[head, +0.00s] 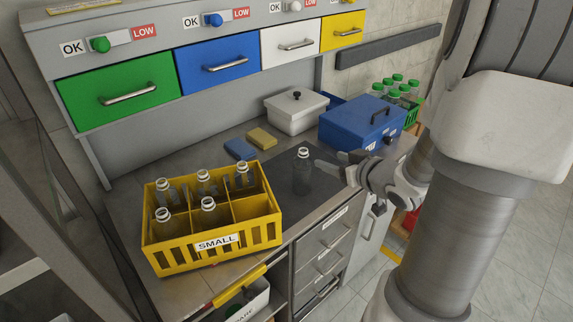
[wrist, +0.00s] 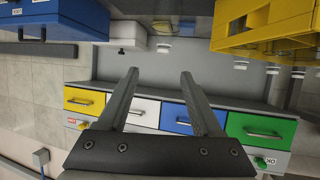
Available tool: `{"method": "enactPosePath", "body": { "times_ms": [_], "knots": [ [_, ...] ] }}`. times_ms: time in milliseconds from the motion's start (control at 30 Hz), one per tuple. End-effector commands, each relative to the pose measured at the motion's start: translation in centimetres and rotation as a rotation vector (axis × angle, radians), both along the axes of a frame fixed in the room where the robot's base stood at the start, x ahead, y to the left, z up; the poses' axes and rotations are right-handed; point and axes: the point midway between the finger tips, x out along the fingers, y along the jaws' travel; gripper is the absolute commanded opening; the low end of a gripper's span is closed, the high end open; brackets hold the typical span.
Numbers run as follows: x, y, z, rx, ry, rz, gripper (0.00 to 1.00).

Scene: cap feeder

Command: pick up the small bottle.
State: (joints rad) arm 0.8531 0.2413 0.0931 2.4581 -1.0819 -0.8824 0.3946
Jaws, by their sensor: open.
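A small clear bottle (head: 302,172) with a pale ring at its mouth stands upright on a dark mat on the counter, right of the yellow crate in the head view. My gripper (head: 328,159) is just right of the bottle, its fingers pointing left toward it; they appear apart from it. In the wrist view, which looks upside down, my gripper (wrist: 160,75) has its two fingers spread with nothing held between them. A pale ring beyond the fingers there may be the bottle's mouth (wrist: 163,47); its clear body is hard to make out.
The yellow crate (head: 216,243), labelled SMALL, holds several clear bottles; its front right compartment looks empty. Blue (head: 240,149) and yellow (head: 262,138) sponges, a white lidded box (head: 296,115) and a blue box (head: 352,130) stand behind. Coloured drawers (head: 218,65) hang above the counter.

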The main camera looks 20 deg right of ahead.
Motion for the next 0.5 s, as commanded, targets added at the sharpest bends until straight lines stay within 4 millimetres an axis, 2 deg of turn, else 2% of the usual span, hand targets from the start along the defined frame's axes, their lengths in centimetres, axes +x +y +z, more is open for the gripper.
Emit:
{"method": "enactPosePath", "body": {
  "times_ms": [167, 500],
  "knots": [
    [0.7, 0.3, -0.5, 0.023, -0.021, 0.022, 0.67],
    [7.3, 1.2, -3.3, 0.023, -0.02, 0.023, 0.67]
  ]
}}
